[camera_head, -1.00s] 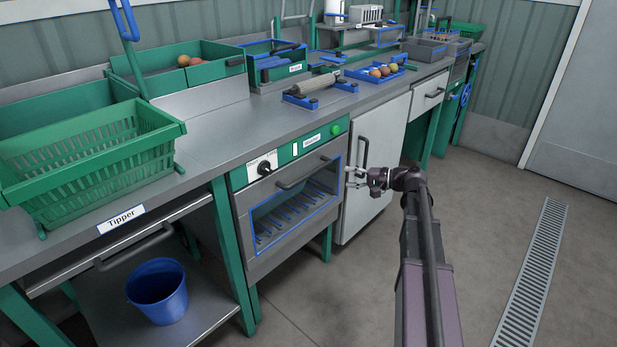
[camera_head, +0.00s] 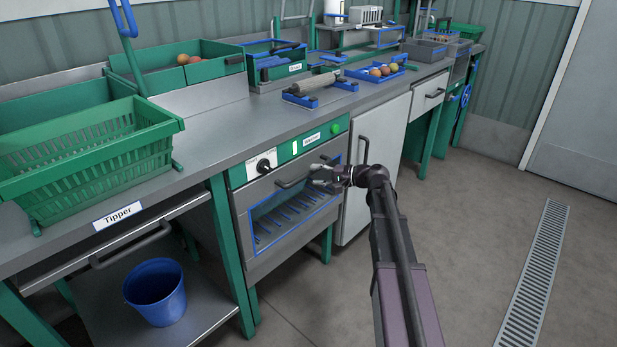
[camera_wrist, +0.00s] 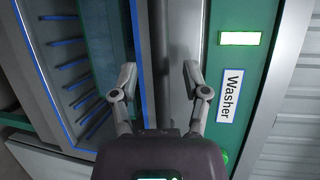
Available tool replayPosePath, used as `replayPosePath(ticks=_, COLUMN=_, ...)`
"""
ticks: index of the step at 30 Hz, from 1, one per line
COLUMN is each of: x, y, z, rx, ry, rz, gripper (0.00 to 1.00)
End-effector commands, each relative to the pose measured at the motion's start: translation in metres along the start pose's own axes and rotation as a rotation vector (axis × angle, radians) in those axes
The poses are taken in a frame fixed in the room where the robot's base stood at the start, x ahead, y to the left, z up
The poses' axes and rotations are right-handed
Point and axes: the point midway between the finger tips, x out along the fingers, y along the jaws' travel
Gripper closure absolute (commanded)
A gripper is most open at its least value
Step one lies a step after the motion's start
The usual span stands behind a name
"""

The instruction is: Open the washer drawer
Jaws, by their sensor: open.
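The washer drawer (camera_head: 268,240) is a grey front with a blue-framed window onto blue-tipped racks, under a green panel labelled Washer (camera_head: 311,139). It looks closed. My gripper (camera_head: 318,178) is in front of the right part of the drawer, close to the handle. In the wrist view my gripper (camera_wrist: 158,75) has its fingers apart, with the grey drawer front between and beyond them. Whether it touches the handle I cannot tell.
A white cabinet door (camera_head: 376,165) with a vertical handle stands right of the washer. The counter above holds a green basket (camera_head: 90,150) and trays. A blue bucket (camera_head: 156,291) sits on the lower shelf at left. The floor (camera_head: 450,250) to the right is open.

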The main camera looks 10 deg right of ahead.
Motion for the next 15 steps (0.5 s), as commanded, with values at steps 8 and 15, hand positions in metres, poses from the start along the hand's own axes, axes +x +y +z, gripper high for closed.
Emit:
replayPosePath(ticks=8, x=0.026, y=0.000, z=0.000, rx=0.000, ry=-0.001, rz=0.000, gripper=0.40)
replayPosePath(ticks=15, x=0.030, y=0.000, z=0.000, rx=0.000, ry=0.000, rz=0.000, gripper=0.40)
